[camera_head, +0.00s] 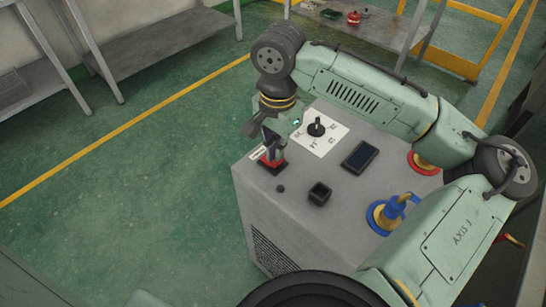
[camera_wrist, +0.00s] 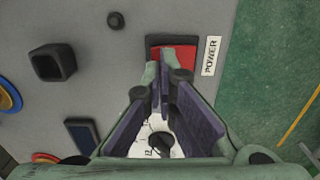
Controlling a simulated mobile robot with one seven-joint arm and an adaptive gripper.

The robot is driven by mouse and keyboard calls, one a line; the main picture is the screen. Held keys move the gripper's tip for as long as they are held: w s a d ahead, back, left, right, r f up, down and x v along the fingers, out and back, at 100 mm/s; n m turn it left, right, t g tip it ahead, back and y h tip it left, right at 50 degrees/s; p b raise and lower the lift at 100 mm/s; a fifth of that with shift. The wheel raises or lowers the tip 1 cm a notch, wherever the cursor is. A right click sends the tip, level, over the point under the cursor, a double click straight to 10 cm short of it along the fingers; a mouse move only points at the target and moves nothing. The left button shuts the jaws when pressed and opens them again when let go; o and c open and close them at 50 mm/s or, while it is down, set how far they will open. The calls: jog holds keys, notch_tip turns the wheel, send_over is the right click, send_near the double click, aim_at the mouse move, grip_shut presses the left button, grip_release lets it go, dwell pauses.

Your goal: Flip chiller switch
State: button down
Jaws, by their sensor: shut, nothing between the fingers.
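The chiller (camera_head: 300,215) is a grey box. Its red power switch (camera_head: 271,162) sits in a dark frame at the top's left corner; in the wrist view the red switch (camera_wrist: 178,55) lies beside a white POWER label (camera_wrist: 209,56). My gripper (camera_head: 268,148) points down at the switch. In the wrist view my gripper (camera_wrist: 160,72) is shut and empty, with its fingertips over the lower left part of the red switch and hiding some of it. I cannot tell whether the tips touch it or which way the switch is tilted.
On the chiller's top are a black knob (camera_head: 316,128) on a white dial plate, a dark display (camera_head: 361,157), a black square socket (camera_head: 320,193), a small black button (camera_head: 281,188), a blue-and-yellow fitting (camera_head: 388,215) and a red fitting (camera_head: 423,163). Green floor (camera_head: 120,180) lies clear at left.

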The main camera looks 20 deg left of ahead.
jog(key=shift+f+b, duration=0.55)
jog(key=shift+f, duration=0.5)
jog(key=shift+r, duration=0.1)
dwell(0.3)
notch_tip(320, 180, up, 7)
jog(key=p, duration=0.7)
jog(key=shift+s, duration=0.1)
dwell(0.5)
